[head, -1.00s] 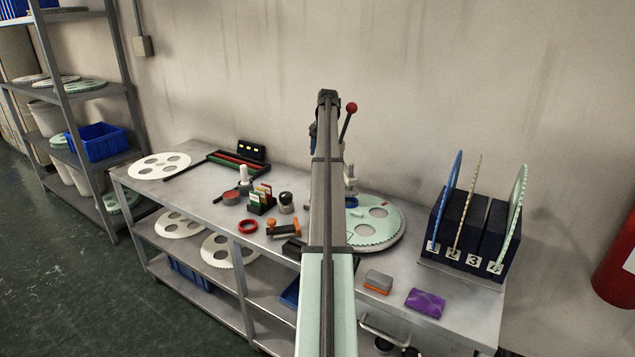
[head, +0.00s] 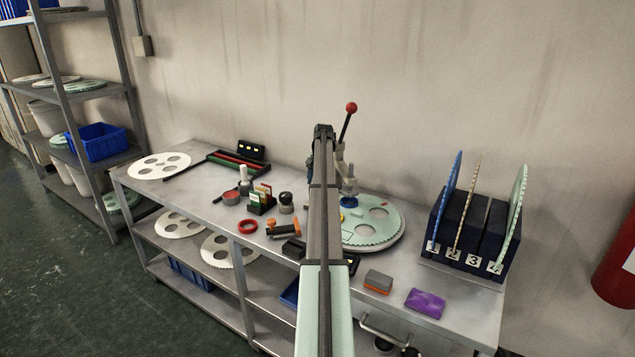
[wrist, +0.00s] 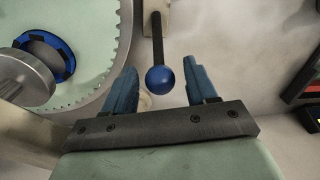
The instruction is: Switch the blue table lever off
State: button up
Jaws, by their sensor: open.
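The blue table lever shows in the wrist view as a blue ball knob (wrist: 165,79) on a thin black rod. My gripper (wrist: 160,67) is open, with one blue finger on each side of the knob. The knob appears between the fingers, and I see no clear contact. How far it sits in depth from the fingertips is hard to tell. In the head view my arm covers the lever and most of the gripper.
A press with a red-knobbed lever (head: 351,108) stands behind a pale green toothed disc (head: 375,226). A dark numbered rack (head: 468,232) holds discs at right. A purple packet (head: 425,303) and a grey-orange block (head: 378,282) lie in front.

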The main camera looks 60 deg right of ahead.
jog(key=shift+f, duration=0.25)
jog(key=shift+c, duration=0.2)
grip_shut()
dwell(0.3)
